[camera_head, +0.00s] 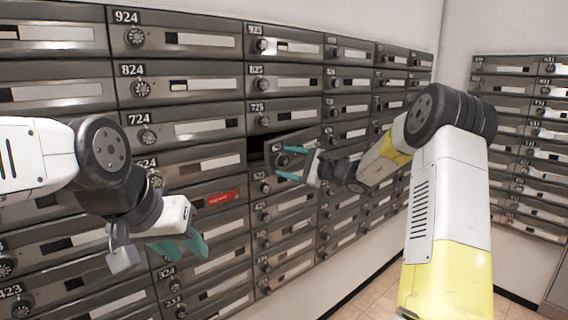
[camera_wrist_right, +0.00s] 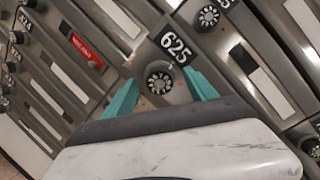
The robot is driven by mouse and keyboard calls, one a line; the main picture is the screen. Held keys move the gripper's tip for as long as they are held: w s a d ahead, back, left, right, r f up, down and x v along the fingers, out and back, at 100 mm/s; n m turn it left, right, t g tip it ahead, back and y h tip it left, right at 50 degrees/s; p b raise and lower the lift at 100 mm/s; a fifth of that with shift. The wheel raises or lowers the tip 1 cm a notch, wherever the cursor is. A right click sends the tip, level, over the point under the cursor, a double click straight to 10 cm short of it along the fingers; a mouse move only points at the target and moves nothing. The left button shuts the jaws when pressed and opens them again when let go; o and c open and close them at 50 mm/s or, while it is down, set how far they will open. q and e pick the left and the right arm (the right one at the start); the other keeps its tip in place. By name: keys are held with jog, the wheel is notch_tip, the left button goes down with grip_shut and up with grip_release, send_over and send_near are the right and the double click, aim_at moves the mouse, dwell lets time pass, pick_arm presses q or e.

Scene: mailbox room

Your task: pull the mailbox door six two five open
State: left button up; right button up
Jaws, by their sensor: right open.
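Mailbox door 625 (camera_head: 298,141) is in the middle of the wall and stands ajar, with a dark gap at its left side. Its number plate (camera_wrist_right: 177,43) and round dial knob (camera_wrist_right: 160,78) show clearly in the right wrist view. My right gripper (camera_head: 291,163) is at the door's front. Its teal fingers are apart, one on each side of the knob in the right wrist view (camera_wrist_right: 162,92). I cannot tell whether they touch it. My left gripper (camera_head: 182,246) hangs in front of the lower left boxes, its teal fingers apart and empty.
Closed mailbox doors with knobs surround it, such as 725 (camera_head: 285,115) above. A box with a red label (camera_head: 222,198) is at lower left. Another mailbox bank (camera_head: 520,130) stands on the right wall. Tiled floor (camera_head: 375,290) shows below.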

jog(key=shift+c, duration=0.5)
grip_shut()
jog(key=shift+d, duration=0.1)
